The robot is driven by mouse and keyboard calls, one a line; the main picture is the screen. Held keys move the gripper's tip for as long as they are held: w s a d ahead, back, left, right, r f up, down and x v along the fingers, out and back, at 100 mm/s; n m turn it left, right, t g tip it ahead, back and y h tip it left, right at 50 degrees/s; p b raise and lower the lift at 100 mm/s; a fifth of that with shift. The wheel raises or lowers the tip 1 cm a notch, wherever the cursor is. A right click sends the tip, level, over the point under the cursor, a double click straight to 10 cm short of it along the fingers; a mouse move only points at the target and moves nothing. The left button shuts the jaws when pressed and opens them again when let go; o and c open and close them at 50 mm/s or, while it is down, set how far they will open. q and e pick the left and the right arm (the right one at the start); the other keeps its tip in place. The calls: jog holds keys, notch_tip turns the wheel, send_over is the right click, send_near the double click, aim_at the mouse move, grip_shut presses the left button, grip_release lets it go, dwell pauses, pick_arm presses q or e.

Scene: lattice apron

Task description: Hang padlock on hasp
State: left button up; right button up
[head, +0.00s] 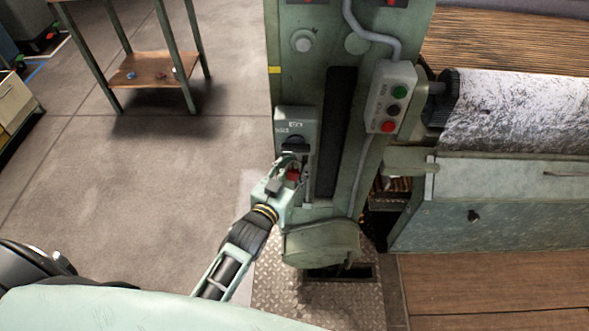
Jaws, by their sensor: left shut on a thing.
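My left gripper (289,168) is shut on a small red padlock (293,175), of which only a little red shows between the fingers. It is at the lower part of a grey switch box (296,125) with a dark rotary handle, on the green machine column. The hasp cannot be made out; the gripper covers that area. I cannot tell whether the padlock touches the box or how its shackle sits. My right gripper is not in view.
A button box (390,97) with green, black and red buttons is on the column, right of the switch box. A large roller (520,110) is at the right. A wooden-shelved table (152,80) stands at the back left. The concrete floor (160,190) left of the column is clear.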

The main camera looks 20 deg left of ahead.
pick_arm(q)
jog(key=shift+f, duration=0.65)
jog(key=shift+f, duration=0.15)
grip_shut()
jog(key=o, duration=0.9)
grip_release()
jog(key=shift+w, duration=0.1)
jog(key=o, duration=0.5)
jog(key=shift+w, duration=0.2)
jog(key=shift+o, duration=0.2)
jog(key=shift+s, duration=0.1)
